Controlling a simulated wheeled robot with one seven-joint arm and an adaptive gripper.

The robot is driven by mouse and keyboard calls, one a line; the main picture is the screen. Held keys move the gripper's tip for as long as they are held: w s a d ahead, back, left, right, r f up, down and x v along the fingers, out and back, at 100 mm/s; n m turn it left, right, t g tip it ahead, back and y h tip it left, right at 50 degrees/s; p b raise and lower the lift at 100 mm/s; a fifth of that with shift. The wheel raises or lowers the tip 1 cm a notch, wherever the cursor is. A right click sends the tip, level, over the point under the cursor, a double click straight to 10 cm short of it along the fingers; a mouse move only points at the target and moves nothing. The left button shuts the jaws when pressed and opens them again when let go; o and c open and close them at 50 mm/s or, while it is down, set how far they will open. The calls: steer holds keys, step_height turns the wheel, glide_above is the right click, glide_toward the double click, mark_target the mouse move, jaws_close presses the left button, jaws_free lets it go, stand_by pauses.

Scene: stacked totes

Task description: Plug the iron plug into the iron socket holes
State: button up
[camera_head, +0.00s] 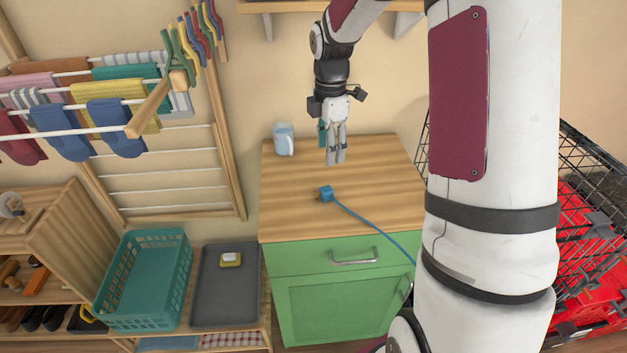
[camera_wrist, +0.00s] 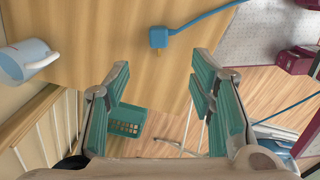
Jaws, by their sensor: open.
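The blue plug (camera_head: 326,194) lies on the wooden top of the green cabinet (camera_head: 290,205), with its blue cord (camera_head: 375,228) running right and over the edge. In the wrist view the plug (camera_wrist: 158,38) is at the top middle, with small prongs at its lower side. My gripper (camera_head: 336,160) hangs pointing down above the cabinet top, behind the plug and apart from it. In the wrist view its two teal-padded fingers (camera_wrist: 160,95) are spread wide with nothing between them. I cannot make out the iron socket holes in either view.
A light blue and white mug (camera_head: 283,140) stands at the cabinet's back left. A teal basket (camera_head: 145,275) and a grey tray (camera_head: 225,285) with a sponge (camera_head: 231,259) are at left. A sock rack (camera_head: 165,150) is on the left wall. A black wire cart (camera_head: 590,250) stands at right.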

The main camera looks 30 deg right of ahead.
glide_above(326, 189)
steer(key=f, duration=0.9)
steer(key=shift+d+f+p, duration=0.1)
steer(key=shift+d+p, duration=0.1)
steer(key=shift+p, duration=0.1)
steer(key=shift+a+f+p, duration=0.15)
steer(key=shift+f+p, duration=0.3)
steer(key=shift+f, duration=2.3)
jaws_close()
